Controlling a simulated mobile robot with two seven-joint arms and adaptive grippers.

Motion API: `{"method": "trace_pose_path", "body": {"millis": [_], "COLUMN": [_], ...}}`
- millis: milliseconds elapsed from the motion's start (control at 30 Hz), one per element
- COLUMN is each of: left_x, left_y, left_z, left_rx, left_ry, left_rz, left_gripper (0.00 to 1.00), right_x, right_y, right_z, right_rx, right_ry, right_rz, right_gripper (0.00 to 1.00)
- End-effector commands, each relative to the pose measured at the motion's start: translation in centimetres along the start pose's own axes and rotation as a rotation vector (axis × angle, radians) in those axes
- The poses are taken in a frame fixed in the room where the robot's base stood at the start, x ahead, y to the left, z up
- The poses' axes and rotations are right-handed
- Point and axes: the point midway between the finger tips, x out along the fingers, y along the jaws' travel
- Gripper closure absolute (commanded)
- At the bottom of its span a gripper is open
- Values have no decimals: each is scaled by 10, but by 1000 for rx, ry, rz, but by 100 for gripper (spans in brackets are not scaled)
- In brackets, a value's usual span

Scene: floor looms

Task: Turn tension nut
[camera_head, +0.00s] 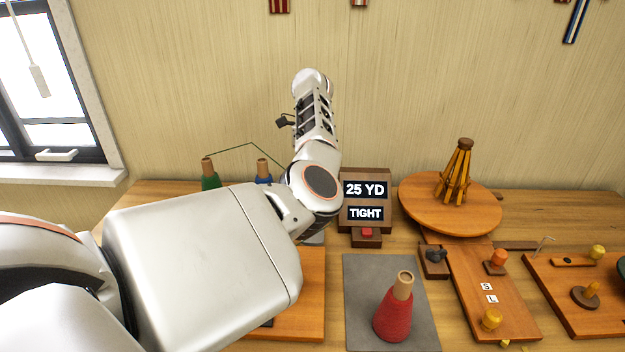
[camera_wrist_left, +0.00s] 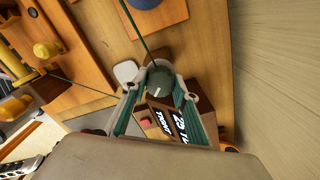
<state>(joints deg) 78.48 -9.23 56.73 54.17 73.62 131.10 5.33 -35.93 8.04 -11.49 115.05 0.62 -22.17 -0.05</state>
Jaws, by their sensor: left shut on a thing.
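The tension nut (camera_wrist_left: 160,82) is a dark round knob with a white line on its face in the left wrist view. My left gripper (camera_wrist_left: 168,88) is shut on it, with a finger on each side. A green thread (camera_wrist_left: 134,27) runs down to the nut. In the head view my left arm hides the nut and the gripper. A wooden display box (camera_head: 383,177) reads "25 YD" and "TIGHT". It also shows in the left wrist view (camera_wrist_left: 178,122), just beyond the fingers. My right gripper is not in view.
A red yarn cone (camera_head: 393,309) stands on a grey mat (camera_head: 365,275). A red button (camera_head: 366,232) sits in front of the display. A green spool (camera_head: 209,174) and a blue spool (camera_head: 264,170) stand at the back left. A round wooden stand (camera_head: 450,207) is at the right.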

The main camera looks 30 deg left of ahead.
Motion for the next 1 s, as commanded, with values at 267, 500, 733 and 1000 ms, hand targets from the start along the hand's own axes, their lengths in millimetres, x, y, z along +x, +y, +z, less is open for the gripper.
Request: {"method": "trace_pose_path", "body": {"millis": [267, 500, 733, 1000], "left_x": [-1, -5, -42, -94], "left_y": [0, 0, -1, -1], "left_z": [1, 0, 0, 1], "left_rx": [0, 1, 0, 1], "left_ry": [-2, -1, -1, -1], "left_rz": [-1, -2, -5, -4], "left_gripper": [55, 55, 55, 55], "right_x": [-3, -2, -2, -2], "right_y": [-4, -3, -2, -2], "right_z": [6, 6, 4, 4], "right_rx": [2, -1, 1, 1], "right_ry": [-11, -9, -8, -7], "right_rz": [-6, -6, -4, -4], "right_gripper": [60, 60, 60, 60]}}
